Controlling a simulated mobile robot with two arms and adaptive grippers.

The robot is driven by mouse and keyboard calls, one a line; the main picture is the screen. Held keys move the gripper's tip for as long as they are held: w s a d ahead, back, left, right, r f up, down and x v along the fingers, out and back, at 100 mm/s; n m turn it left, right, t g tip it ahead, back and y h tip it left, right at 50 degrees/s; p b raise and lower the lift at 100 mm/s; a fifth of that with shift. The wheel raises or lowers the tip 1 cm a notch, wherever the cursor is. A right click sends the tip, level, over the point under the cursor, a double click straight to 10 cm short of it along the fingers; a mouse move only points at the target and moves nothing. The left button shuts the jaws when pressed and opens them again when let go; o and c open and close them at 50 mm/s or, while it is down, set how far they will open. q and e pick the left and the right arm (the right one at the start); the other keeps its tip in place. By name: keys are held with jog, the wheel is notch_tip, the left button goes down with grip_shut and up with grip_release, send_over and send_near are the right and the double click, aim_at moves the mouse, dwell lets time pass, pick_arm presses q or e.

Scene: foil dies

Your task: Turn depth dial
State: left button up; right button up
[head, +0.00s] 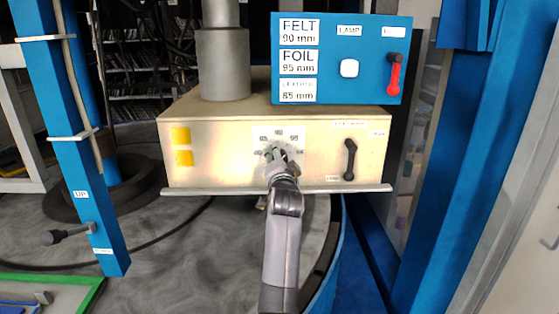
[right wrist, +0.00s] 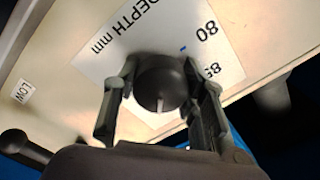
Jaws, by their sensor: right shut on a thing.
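The depth dial (right wrist: 158,82) is a dark round knob with a pale pointer line on its face, set on a white scale plate (right wrist: 112,50) lettered "DEPTH mm". The figures 80 and 85 are readable beside it, with a small blue mark near 80. In the right wrist view the pointer line points down, away from the lettering. My right gripper (right wrist: 160,112) has one finger on each side of the dial and is shut on it. In the head view the right gripper (head: 278,156) covers most of the dial below its scale plate (head: 278,133). My left gripper is not in view.
The dial sits on a beige box (head: 215,150) with a black lever handle (head: 350,160) to its right. Blue posts flank both sides.

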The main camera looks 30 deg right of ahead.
aim_at(279, 119)
dwell(0.3)
jog(key=o, duration=1.2)
jog(key=shift+c, duration=0.2)
notch_tip(279, 119, up, 10)
jog(key=shift+a+f, duration=0.15)
jog(key=shift+d, duration=0.2)
